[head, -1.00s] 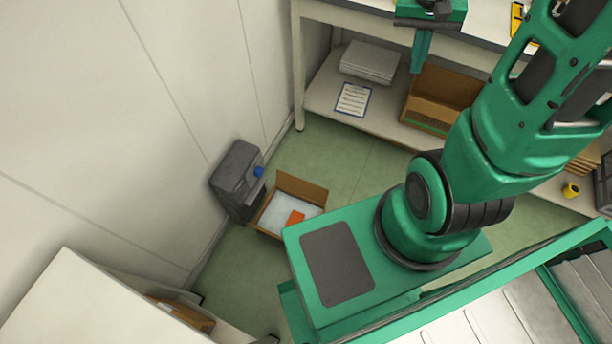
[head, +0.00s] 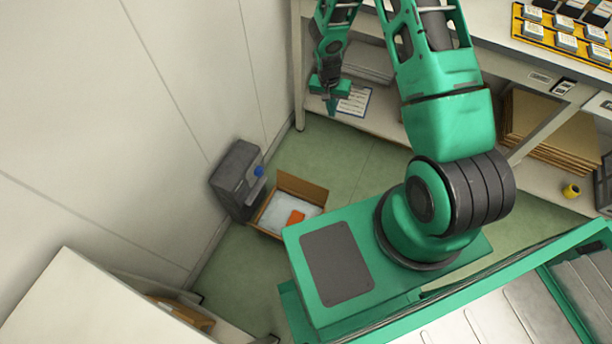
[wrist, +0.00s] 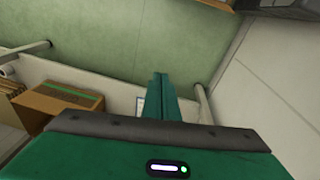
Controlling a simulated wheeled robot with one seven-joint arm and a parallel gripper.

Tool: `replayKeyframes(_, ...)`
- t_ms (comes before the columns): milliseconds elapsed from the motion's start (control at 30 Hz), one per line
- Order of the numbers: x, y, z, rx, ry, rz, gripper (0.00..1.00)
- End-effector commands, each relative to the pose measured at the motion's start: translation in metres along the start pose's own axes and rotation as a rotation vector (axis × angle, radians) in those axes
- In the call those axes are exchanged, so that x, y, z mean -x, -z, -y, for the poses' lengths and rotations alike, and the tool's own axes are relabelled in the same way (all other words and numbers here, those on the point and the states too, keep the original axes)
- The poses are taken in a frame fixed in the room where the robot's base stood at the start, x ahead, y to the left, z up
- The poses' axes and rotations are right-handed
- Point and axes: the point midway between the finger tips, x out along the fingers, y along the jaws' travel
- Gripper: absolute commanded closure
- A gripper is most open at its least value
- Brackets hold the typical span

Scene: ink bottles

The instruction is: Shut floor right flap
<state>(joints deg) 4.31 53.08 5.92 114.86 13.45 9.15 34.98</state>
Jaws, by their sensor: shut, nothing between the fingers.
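An open cardboard box (head: 264,229) stands on the green floor, with pale contents and an orange item (head: 296,217) in it. A brown flap (head: 303,190) stands raised along its far right side in the head view. The other flaps are too small to tell apart. My gripper (head: 331,108) is up and to the right of the box in that view, apart from it, in front of the bench's lower shelf. Its fingers (wrist: 162,78) are together and empty in the wrist view. The floor box does not clearly show in the wrist view.
A dark grey container with a blue cap (head: 258,171) stands against the box's left side, by the wall. A bench leg (head: 299,75) is behind. A closed carton (wrist: 58,100) sits on the shelf. Green floor (head: 330,150) is clear between box and bench.

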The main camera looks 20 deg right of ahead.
Motion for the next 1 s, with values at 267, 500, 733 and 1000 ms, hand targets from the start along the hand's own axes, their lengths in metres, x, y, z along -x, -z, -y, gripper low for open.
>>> replayKeyframes(267, -0.120, -0.059, 0.046, -0.054, 0.046, 0.031, 1.00)
replayKeyframes(500, -0.185, -0.103, 0.064, -0.104, 0.076, 0.047, 1.00)
replayKeyframes(733, -0.206, -0.116, 0.069, -0.121, 0.086, 0.051, 1.00)
replayKeyframes(1000, -0.241, -0.118, 0.072, -0.122, 0.085, 0.052, 1.00)
